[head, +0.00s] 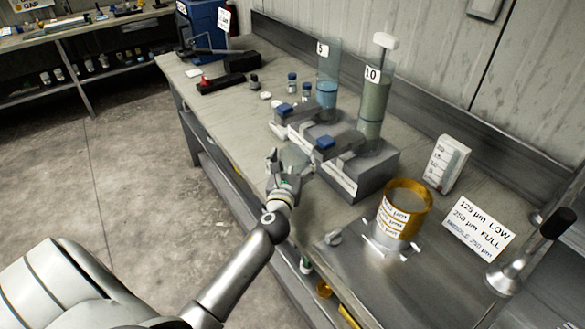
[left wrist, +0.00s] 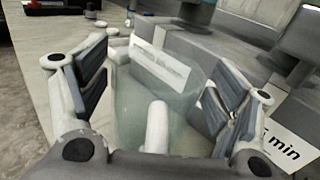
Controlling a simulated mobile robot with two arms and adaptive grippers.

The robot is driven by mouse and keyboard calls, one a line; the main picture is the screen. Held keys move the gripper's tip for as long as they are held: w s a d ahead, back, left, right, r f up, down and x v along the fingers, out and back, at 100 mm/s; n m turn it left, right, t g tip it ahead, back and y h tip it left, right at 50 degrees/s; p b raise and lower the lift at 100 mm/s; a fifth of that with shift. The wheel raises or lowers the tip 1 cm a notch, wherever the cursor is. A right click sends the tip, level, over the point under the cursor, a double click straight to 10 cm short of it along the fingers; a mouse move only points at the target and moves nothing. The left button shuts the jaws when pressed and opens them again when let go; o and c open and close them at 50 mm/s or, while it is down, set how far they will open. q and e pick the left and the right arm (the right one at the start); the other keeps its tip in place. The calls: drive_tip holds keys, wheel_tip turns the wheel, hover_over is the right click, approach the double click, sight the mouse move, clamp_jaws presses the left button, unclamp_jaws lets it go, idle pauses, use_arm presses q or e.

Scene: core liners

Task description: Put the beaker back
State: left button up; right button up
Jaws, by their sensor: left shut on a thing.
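My left gripper (head: 281,161) is beside the grey stands, over the front part of the bench. A white rod-like part shows in front of or inside the beaker; I cannot tell which. In the head view the beaker is small and mostly lost against the gripper and bench. The gap between the beaker's base and the bench cannot be made out. My right gripper is not in view.
Grey stands (head: 347,182) hold a tall cylinder marked 5 (head: 327,72) and one marked 10 (head: 374,100). Small jars and a black tool lie farther back.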

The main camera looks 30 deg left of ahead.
use_arm(q)
wheel_tip(320, 180, down, 3)
drive_tip(key=shift+s+r+b, duration=0.1)
drive_tip(key=shift+b, duration=0.4)
drive_tip(key=shift+d, duration=0.1)
drive_tip(key=shift+f, duration=0.3)
drive_tip(key=o, duration=1.1)
drive_tip(key=shift+c, duration=0.2)
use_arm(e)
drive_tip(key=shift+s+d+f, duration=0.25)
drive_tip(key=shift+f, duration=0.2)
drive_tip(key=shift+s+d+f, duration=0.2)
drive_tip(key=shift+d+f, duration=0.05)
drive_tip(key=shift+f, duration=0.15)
use_arm(q)
drive_tip(key=shift+r, duration=0.2)
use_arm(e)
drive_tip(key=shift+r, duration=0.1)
use_arm(q)
drive_tip(key=b+v, duration=0.1)
drive_tip(key=v, duration=0.9)
drive_tip(key=shift+s+d+f+b, duration=0.1)
drive_tip(key=shift+s+f+b, duration=0.05)
drive_tip(key=shift+s+b, duration=0.15)
drive_tip(key=shift+s+d, duration=0.3)
drive_tip(key=shift+s, duration=0.35)
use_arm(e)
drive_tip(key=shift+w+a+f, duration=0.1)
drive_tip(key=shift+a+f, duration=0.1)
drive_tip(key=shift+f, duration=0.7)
